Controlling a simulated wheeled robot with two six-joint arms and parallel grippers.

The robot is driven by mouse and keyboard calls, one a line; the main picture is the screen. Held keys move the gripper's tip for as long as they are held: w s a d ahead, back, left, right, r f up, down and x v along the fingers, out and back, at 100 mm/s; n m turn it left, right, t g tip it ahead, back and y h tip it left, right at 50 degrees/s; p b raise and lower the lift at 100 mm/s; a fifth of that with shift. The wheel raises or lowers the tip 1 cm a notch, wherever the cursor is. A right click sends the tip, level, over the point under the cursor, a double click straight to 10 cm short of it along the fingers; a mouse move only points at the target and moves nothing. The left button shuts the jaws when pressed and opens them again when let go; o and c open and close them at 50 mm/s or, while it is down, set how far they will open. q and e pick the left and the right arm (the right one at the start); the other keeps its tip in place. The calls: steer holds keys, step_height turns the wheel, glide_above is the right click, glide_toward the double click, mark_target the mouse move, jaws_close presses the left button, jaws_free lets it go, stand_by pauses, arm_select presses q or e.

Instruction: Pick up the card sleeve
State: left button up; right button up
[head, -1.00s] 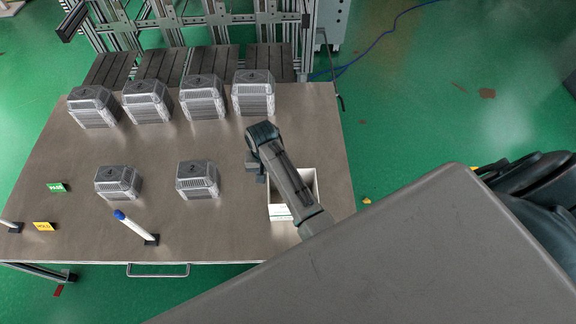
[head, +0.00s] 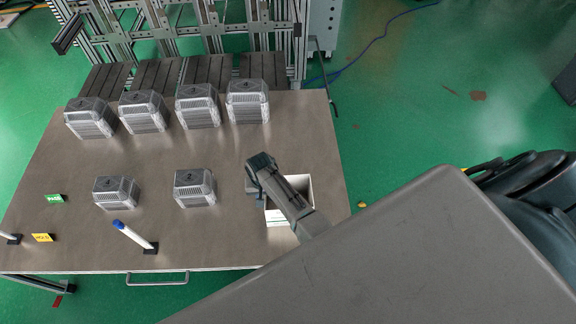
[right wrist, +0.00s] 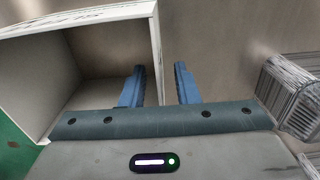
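The card sleeve appears to be the white, open box-like sleeve (head: 302,187) near the table's right edge, partly hidden behind my right arm. In the right wrist view its white rim (right wrist: 150,12) and hollow inside fill the upper left. My right gripper (right wrist: 159,67) is open, with two blue fingers apart. The sleeve's side wall shows between them: the left finger appears over the hollow, the right finger outside over the table. I cannot tell whether either finger touches the wall. In the head view the fingers are too small to make out. My left gripper is not in view.
Grey ribbed housings stand on the table (head: 240,235), the nearest one (head: 194,188) left of the sleeve. A blue-tipped white cylinder (head: 134,236) leans near the front edge. Green (head: 55,198) and yellow (head: 43,237) tags lie at the left.

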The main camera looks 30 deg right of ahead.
jaws_close()
steer(key=shift+r, duration=0.15)
stand_by(0.4)
